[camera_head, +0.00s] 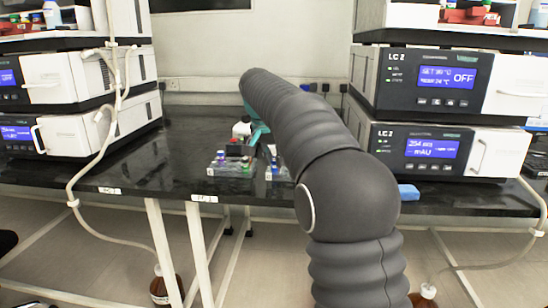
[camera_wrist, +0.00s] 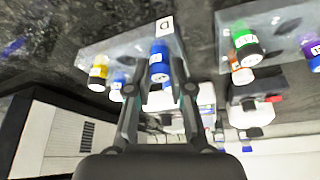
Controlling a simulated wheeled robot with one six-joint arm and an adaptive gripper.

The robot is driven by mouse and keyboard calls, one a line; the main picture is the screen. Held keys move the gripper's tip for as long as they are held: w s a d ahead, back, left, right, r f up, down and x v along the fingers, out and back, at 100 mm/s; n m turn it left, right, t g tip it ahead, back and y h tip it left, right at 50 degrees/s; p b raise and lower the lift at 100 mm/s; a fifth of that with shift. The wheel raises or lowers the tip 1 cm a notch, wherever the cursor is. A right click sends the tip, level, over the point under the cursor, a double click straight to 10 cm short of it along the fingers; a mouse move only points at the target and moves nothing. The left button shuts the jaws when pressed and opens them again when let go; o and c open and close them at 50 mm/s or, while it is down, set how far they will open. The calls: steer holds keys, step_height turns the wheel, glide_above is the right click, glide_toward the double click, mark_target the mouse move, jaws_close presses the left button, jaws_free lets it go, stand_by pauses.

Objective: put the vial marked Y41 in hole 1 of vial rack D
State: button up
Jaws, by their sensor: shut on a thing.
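In the wrist view my gripper (camera_wrist: 157,88) is shut on a blue-capped vial (camera_wrist: 159,58). The marking on this vial is too small to read. The vial is at a clear rack (camera_wrist: 130,45) with a white letter tag that looks like D. I cannot tell whether the vial sits in a hole or is just above it. A yellow-capped vial (camera_wrist: 98,72) and another blue-capped vial (camera_wrist: 118,84) stand in the same rack. In the head view my arm hides most of the gripper and much of the racks on the bench.
A second clear rack (camera_wrist: 265,22) is on the right in the wrist view, with green-, orange- and purple-marked vials. In the head view instrument stacks (camera_head: 85,85) and (camera_head: 440,100) flank the black bench (camera_head: 140,185). A blue block (camera_head: 408,192) lies near its front edge.

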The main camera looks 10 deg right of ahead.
steer(key=o, duration=1.2)
steer(key=shift+r+p, duration=1.1)
steer(key=shift+p, duration=0.15)
steer(key=shift+r, duration=1.85)
